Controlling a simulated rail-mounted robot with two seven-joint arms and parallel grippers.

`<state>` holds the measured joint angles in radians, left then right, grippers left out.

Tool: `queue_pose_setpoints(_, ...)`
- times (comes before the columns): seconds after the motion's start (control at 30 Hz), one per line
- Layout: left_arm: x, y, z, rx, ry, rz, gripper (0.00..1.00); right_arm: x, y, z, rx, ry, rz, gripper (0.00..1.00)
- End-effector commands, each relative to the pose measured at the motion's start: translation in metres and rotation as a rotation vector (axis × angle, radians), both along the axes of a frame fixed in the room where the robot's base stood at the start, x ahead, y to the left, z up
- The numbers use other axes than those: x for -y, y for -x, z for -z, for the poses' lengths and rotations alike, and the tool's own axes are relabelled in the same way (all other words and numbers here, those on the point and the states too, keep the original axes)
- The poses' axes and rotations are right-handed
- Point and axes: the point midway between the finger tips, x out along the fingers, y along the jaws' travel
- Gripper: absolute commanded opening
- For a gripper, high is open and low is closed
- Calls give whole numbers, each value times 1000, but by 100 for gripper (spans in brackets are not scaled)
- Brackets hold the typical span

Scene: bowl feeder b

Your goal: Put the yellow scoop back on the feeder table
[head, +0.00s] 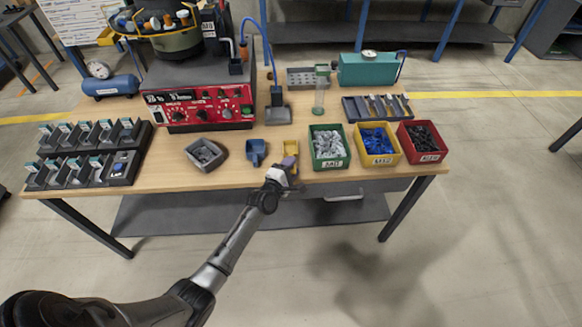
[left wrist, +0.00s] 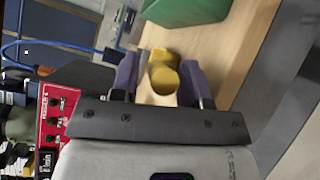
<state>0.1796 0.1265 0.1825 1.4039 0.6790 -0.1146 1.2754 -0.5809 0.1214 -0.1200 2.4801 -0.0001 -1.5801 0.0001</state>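The yellow scoop (head: 291,147) is at the front part of the feeder table (head: 232,179), between the blue scoop and the green bin. My left gripper (head: 288,162) is at its near side and hides part of it. In the left wrist view, the yellow scoop (left wrist: 164,75) shows between the two fingers of my left gripper (left wrist: 158,82). The fingers are apart, with a strip of table visible between the scoop and the left finger; the scoop lies close to the right finger. I cannot tell whether the scoop touches the tabletop. My right gripper is not in view.
A blue scoop (head: 256,150) and a grey bin (head: 206,154) stand to the left. Green (head: 329,163), yellow (head: 391,158) and red (head: 433,156) filled bins stand to the right. The red control box (head: 199,107) is behind. Bare wood shows behind the scoop.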

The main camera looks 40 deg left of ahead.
Motion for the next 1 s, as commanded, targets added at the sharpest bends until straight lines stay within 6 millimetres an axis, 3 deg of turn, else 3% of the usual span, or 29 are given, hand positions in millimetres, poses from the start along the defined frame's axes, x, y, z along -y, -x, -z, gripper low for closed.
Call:
queue_pose_setpoints(0.37, 0, 0, -7, 0, 0, 0, 46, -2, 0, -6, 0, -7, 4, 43)
queue_pose_setpoints(1.0, 14, 103, -10, -1, 0, -1, 46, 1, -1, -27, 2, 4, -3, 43)
